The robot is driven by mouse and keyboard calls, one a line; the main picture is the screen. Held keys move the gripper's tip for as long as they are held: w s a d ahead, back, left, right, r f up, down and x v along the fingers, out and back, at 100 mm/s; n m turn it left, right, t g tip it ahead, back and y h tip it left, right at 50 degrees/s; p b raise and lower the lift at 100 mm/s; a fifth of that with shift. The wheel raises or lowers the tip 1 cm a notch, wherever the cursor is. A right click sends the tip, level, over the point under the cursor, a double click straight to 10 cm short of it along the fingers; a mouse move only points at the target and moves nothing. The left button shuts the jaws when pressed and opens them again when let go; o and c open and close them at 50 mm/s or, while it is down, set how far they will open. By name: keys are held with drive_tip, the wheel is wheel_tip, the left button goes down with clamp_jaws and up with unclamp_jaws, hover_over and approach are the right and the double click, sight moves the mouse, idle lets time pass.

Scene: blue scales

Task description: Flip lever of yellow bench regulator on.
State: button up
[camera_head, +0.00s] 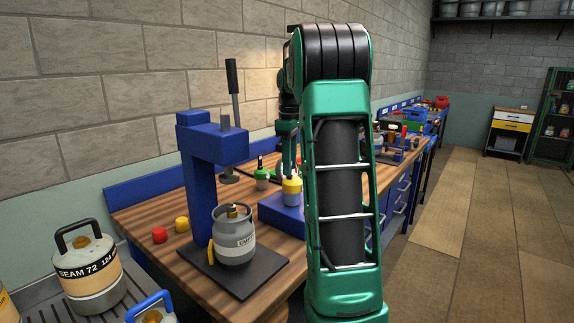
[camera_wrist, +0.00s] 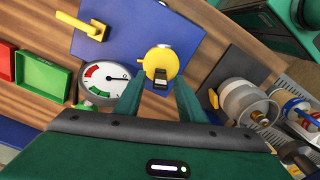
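The yellow bench regulator (camera_head: 291,189) stands on a blue block (camera_head: 280,213) on the wooden bench, partly behind my arm. In the wrist view its round yellow body (camera_wrist: 158,58) sits on the blue surface (camera_wrist: 118,35), with a small black part (camera_wrist: 160,79) on its near side. A yellow bent handle (camera_wrist: 82,25) lies on the blue surface to the left; I cannot tell which part is the regulator's lever. My gripper (camera_wrist: 158,84) is open, its two fingers apart on either side of the black part. Contact cannot be judged.
A round dial gauge (camera_wrist: 104,78) is left of my fingers. Green (camera_wrist: 45,72) and red trays (camera_wrist: 6,62) lie further left. A grey gas canister (camera_head: 233,237) stands on a black plate under a blue press (camera_head: 198,175). Red (camera_head: 159,235) and yellow knobs (camera_head: 182,224) are on the bench.

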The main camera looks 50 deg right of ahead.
clamp_jaws()
